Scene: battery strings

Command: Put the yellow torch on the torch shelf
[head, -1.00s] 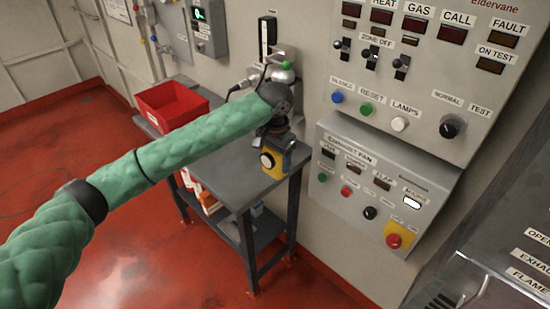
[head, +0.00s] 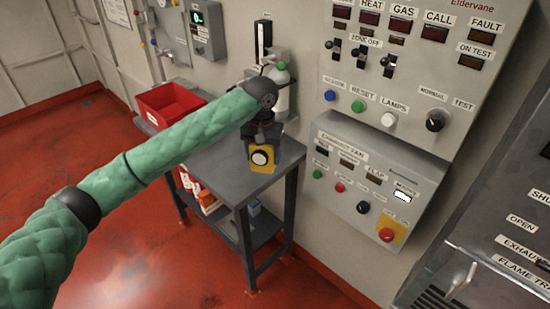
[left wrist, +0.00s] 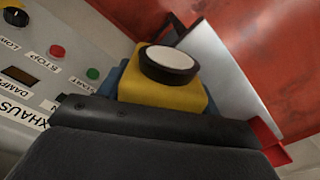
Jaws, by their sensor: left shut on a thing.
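My left gripper (head: 264,138) is shut on the yellow torch (head: 261,166), which hangs below it with its round white lens facing the head camera. In the head view the torch overlaps the right part of the grey table's top; whether it touches the top I cannot tell. In the left wrist view the yellow torch (left wrist: 160,95) sticks out beyond the dark gripper body (left wrist: 150,140), lens outward. The fingertips are mostly hidden there. No shelf labelled for torches can be made out. My right gripper is not in view.
The grey table (head: 215,165) has a lower shelf (head: 262,228) holding several items. A red bin (head: 168,106) stands at its far left. The exhaust fan box (head: 372,185) is on the wall to the right.

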